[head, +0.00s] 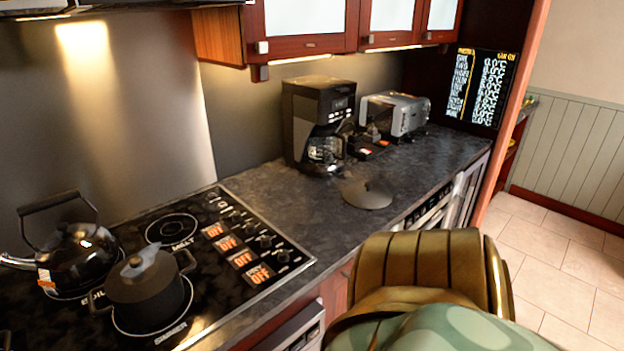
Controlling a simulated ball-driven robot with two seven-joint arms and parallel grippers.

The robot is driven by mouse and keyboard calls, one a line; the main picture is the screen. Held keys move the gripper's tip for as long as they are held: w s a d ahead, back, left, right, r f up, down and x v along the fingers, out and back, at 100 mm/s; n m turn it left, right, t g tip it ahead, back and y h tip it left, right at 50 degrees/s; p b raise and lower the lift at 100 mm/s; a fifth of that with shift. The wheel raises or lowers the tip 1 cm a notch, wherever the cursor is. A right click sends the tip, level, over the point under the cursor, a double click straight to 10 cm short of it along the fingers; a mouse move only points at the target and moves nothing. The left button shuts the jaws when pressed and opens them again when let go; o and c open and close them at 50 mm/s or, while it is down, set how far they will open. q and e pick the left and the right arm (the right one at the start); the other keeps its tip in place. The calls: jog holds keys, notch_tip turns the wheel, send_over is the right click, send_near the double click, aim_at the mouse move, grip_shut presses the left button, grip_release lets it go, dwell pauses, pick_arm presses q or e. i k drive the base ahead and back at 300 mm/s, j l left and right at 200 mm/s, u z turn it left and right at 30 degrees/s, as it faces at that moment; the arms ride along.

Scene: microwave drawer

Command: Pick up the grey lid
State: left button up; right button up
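Neither gripper shows in the head view. A gold and green part of my own body fills the lower right and hides some of the cabinet front.
A black kettle (78,255) stands on the stove (240,230) beside the pot. A coffee maker (318,125) and a silver toaster (396,113) stand at the back of the counter. Wall cabinets (310,25) hang above. Counter left of the lid is clear.

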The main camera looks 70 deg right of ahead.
aim_at(364, 194)
jog(key=k+l, duration=0.1)
jog(key=l, duration=0.35)
jog(key=k+l+z, duration=0.1)
jog(key=l, duration=0.4)
jog(key=k+l, duration=0.15)
jog(key=l, duration=0.3)
jog(key=k+l+z, duration=0.1)
jog(key=l, duration=0.9)
jog(key=k+z, duration=0.05)
jog(key=k, duration=0.05)
